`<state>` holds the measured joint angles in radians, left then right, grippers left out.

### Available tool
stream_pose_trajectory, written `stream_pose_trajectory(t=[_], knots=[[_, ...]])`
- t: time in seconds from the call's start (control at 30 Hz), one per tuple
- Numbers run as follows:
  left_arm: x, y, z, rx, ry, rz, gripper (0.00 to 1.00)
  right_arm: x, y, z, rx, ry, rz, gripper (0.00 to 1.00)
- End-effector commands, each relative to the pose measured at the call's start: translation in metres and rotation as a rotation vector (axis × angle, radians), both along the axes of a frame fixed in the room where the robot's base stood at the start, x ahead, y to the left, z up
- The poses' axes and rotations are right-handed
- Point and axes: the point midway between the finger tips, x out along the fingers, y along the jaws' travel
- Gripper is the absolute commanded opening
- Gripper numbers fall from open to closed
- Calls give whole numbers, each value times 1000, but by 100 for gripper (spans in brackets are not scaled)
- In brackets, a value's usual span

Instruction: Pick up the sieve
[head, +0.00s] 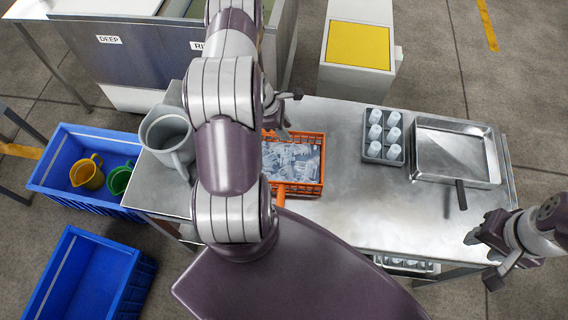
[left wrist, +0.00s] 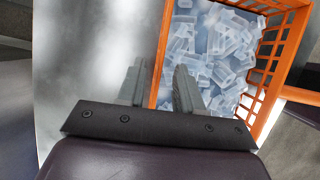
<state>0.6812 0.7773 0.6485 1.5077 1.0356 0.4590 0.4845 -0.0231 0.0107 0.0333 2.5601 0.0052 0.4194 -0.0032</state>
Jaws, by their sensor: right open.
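The sieve (head: 322,160) is an orange slotted basket with an orange handle (head: 280,197) at its front left. It stands on the metal table and holds many pieces of clear tube ice (head: 290,161). In the left wrist view the sieve (left wrist: 267,85) fills the upper right. My left gripper (head: 287,116) is open at the sieve's back left. In the left wrist view its fingers (left wrist: 160,88) stand on either side of the orange rim in the picture; I cannot tell whether they touch it. My right gripper (head: 482,246) is open and empty beyond the table's front right.
A grey rack (head: 371,158) with several white tubes and a metal pan (head: 420,150) with a dark handle stand right of the sieve on the table (head: 340,215). A grey pitcher (head: 168,135) stands at the left end. Blue crates (head: 85,203) lie on the floor at left.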

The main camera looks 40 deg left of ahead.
Motion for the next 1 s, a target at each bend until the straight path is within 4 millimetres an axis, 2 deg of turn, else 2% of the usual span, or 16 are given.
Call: stream_pose_trajectory(t=[0.13,0.4,0.43,0.53,1.0], knots=[[3,-6,-15,0,1,0,35,0,0,3,0,0,0,43],[5,-7,-19,2,0,-1,35,0,0,3,0,0,0,43],[5,-7,-19,2,0,-1,32,0,0,3,0,0,0,43],[5,-7,-19,2,0,-1,0,0,0,3,0,0,0,43],[5,-6,-15,2,-1,0,0,0,0,2,0,0,0,43]])
